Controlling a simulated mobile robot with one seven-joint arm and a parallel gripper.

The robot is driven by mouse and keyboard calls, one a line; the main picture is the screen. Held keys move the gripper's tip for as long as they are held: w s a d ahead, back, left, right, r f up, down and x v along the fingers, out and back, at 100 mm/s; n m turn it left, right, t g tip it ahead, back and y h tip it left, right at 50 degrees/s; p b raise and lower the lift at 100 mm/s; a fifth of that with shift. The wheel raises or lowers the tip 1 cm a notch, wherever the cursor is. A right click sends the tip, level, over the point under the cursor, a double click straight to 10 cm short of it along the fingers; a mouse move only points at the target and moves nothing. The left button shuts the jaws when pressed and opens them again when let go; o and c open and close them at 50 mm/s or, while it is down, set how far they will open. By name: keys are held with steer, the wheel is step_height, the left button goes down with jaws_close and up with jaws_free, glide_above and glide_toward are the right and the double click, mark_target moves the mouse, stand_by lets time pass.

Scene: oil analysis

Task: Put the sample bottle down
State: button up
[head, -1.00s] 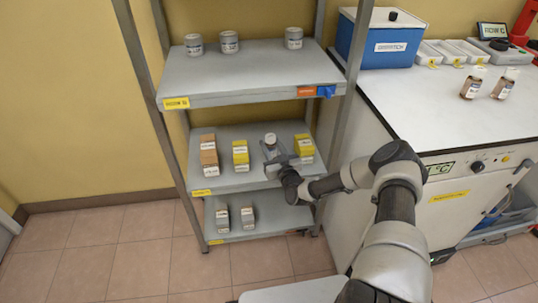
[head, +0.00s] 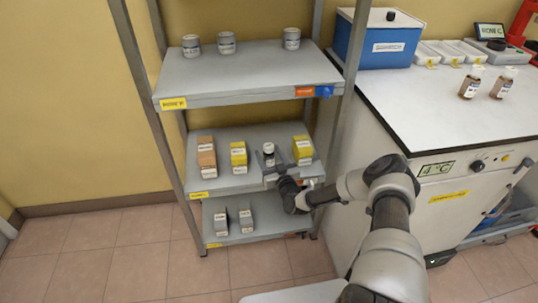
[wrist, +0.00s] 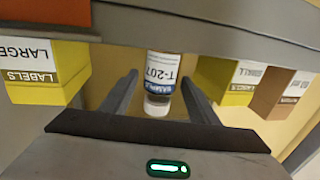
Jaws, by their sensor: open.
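The sample bottle (head: 268,150) stands upright on the middle shelf (head: 220,178), between yellow boxes. In the wrist view, which appears inverted, the bottle (wrist: 160,72) has a white label reading T-207. My gripper (head: 271,167) is at the front of the middle shelf, just in front of the bottle. In the wrist view my gripper's two fingers (wrist: 158,88) are apart, one on each side of the bottle's line, with visible gaps to it. The gripper holds nothing.
Yellow boxes (head: 238,155) (head: 302,150) stand left and right of the bottle, with a brown box (head: 206,157) farther left. The top shelf (head: 240,75) is above. Grey boxes (head: 221,222) stand below. Two brown bottles (head: 471,83) (head: 504,84) stand on the white counter (head: 425,105).

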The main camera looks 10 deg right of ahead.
steer(key=shift+s+r, duration=0.1)
steer(key=shift+r, duration=0.05)
steer(key=s+d+p, duration=0.2)
steer(key=s+p, duration=0.1)
steer(key=s, duration=0.8)
steer(key=shift+s+d, duration=0.15)
steer(key=shift+s, duration=0.15)
